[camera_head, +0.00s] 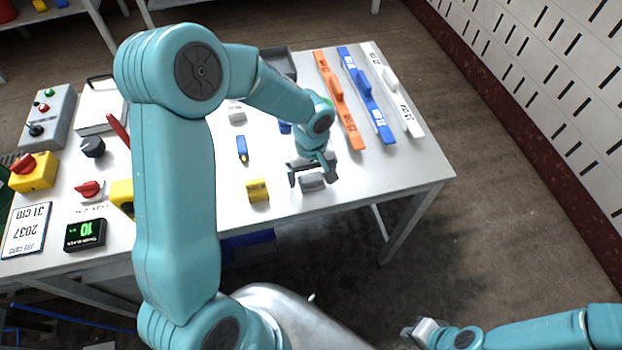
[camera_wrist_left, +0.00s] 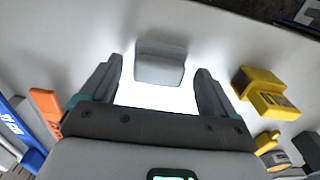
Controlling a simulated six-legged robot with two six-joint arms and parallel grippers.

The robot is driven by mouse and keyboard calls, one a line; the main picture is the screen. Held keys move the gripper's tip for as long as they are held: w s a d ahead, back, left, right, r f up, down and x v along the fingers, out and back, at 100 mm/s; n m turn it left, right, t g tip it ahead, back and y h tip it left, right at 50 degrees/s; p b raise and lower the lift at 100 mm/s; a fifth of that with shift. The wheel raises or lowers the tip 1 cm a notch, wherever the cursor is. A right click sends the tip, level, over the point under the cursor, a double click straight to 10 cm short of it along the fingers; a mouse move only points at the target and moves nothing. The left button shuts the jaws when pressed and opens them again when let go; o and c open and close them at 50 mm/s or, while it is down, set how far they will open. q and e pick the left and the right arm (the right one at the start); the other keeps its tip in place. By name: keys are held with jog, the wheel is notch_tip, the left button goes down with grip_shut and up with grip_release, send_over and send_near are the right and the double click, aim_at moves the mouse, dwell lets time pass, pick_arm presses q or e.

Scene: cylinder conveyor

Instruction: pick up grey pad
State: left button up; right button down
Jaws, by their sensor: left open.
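A grey pad (camera_head: 312,182) lies on the white table near its front edge. It also shows in the left wrist view (camera_wrist_left: 160,66), as a rounded block on the bright tabletop. My left gripper (camera_head: 313,177) is open over the pad in the head view. In the left wrist view my left gripper's fingers (camera_wrist_left: 159,80) stand apart, one to each side of the pad, with clear gaps. They do not visibly touch it. My right gripper (camera_head: 420,331) is at the bottom right, away from the table, and its jaws are too unclear to read.
A yellow block (camera_head: 258,190) lies left of the pad, and shows in the left wrist view (camera_wrist_left: 266,93). A blue-yellow piece (camera_head: 242,149) and a light grey block (camera_head: 236,115) lie farther left.

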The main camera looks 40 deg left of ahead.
aim_at(311, 177)
pick_arm(q)
jog(key=shift+w, duration=0.1)
jog(key=c, duration=1.1)
jog(key=shift+c, duration=0.2)
notch_tip(311, 177, up, 20)
jog(key=shift+o, duration=0.7)
jog(key=shift+c, duration=0.2)
